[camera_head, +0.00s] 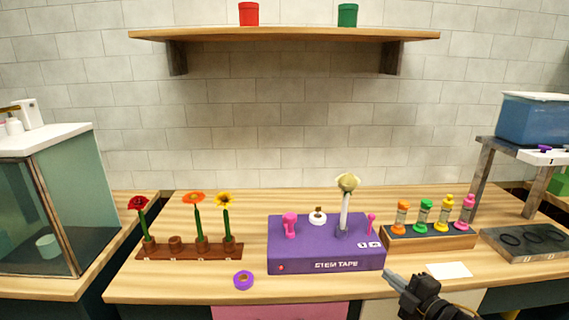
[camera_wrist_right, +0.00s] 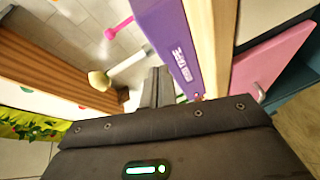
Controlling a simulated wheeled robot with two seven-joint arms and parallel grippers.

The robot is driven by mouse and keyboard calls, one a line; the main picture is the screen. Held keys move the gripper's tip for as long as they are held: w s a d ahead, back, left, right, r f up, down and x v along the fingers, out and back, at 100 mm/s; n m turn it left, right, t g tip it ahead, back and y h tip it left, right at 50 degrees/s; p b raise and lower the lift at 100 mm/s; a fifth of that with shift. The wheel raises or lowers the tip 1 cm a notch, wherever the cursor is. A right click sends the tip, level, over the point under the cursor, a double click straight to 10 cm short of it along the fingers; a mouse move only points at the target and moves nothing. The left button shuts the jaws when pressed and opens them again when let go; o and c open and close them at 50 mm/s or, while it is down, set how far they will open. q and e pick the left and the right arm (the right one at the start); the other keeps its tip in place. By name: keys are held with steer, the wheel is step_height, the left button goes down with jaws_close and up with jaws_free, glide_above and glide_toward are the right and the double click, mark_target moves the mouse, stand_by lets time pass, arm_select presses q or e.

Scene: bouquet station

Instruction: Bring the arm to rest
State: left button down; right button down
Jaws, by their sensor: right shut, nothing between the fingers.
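My right gripper (camera_head: 393,281) is in the lower right of the head view, in front of the table's front edge by the right end of the purple stem tape box. Its fingers are shut and empty. The wrist view shows the closed fingers (camera_wrist_right: 157,87) with the box beyond them. The purple box (camera_head: 325,264) stands on the table with a pale flower (camera_head: 347,184) upright in it. My left gripper is not in view.
A flower rack (camera_head: 190,252) stands left, with a purple tape roll (camera_head: 243,280) in front of it. A bottle rack (camera_head: 430,240), a white card (camera_head: 449,270) and a dark tray (camera_head: 527,241) are at right. A shelf (camera_head: 284,34) hangs above.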

steer(key=s+a+f+m+g+h, duration=0.3)
steer(key=s+f+m+g+h, duration=0.2)
steer(key=s+f+m, duration=0.7)
steer(key=s+a+f+m+g+h, duration=0.1)
steer(key=s+f+m+g, duration=0.2)
steer(key=s, duration=0.7)
steer(key=s+a+f+m+g, duration=0.15)
steer(key=s+f+g, duration=0.3)
steer(key=s, duration=0.55)
step_height(320, 180, down, 28)
steer(key=s, duration=0.3)
steer(key=s+d+f+g, duration=0.2)
steer(key=s+d+f, duration=0.1)
steer(key=s+f, duration=1.1)
steer(key=shift+s+f, duration=0.15)
steer(key=shift+s, duration=0.5)
